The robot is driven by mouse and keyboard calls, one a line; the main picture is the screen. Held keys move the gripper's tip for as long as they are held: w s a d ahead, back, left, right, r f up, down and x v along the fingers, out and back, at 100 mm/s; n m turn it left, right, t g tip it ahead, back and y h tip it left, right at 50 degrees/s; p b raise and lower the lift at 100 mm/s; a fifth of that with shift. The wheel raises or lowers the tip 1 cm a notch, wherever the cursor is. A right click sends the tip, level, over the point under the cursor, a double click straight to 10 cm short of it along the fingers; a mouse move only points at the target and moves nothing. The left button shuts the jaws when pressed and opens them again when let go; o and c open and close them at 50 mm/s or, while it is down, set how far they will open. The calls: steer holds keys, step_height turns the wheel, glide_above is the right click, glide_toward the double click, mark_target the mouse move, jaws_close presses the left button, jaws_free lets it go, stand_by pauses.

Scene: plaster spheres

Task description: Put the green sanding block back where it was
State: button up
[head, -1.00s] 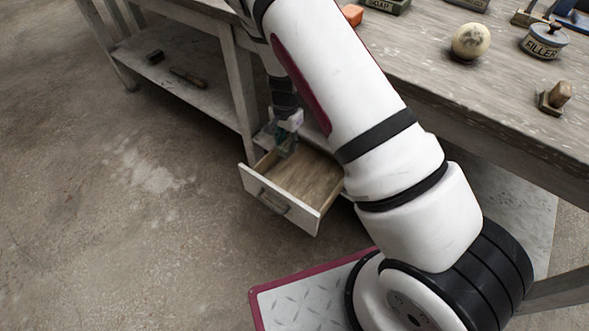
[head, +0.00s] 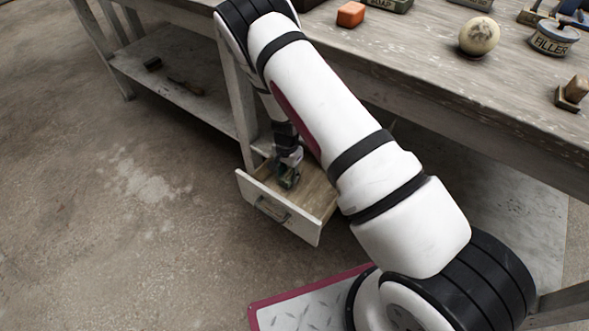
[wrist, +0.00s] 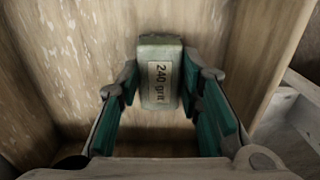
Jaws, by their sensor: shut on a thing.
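The green sanding block (wrist: 161,48), with a pale label reading "240 grit", is between the fingertips of my gripper (wrist: 160,84) in the wrist view. My gripper is shut on it. In the head view my gripper (head: 287,178) points down inside the open wooden drawer (head: 316,196) under the bench. The drawer's bare wood floor shows around the block in the wrist view. I cannot tell whether the block touches the floor. In the head view the block is too small and too covered by the fingers to make out clearly.
The drawer's pale front (head: 276,211) and side walls surround my gripper closely. The bench top (head: 440,70) above holds an orange block (head: 351,14), a plaster sphere (head: 479,36) and a filler tin (head: 554,38). A low shelf (head: 180,88) lies left of the drawer.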

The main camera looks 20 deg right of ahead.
steer(key=w+d+b, duration=0.1)
steer(key=w+d+f, duration=0.1)
steer(key=d, duration=0.1)
steer(key=shift+b, duration=0.4)
steer(key=shift+r, duration=0.15)
steer(key=o, duration=1.3)
steer(key=shift+f, duration=0.2)
steer(key=shift+c, duration=0.2)
steer(key=r+p, duration=0.1)
steer(key=r, duration=0.2)
steer(key=r+p, duration=0.2)
steer(key=r, duration=0.2)
steer(key=shift+s+d+r, duration=0.15)
steer(key=shift+d+r, duration=0.05)
steer(key=shift+r, duration=0.1)
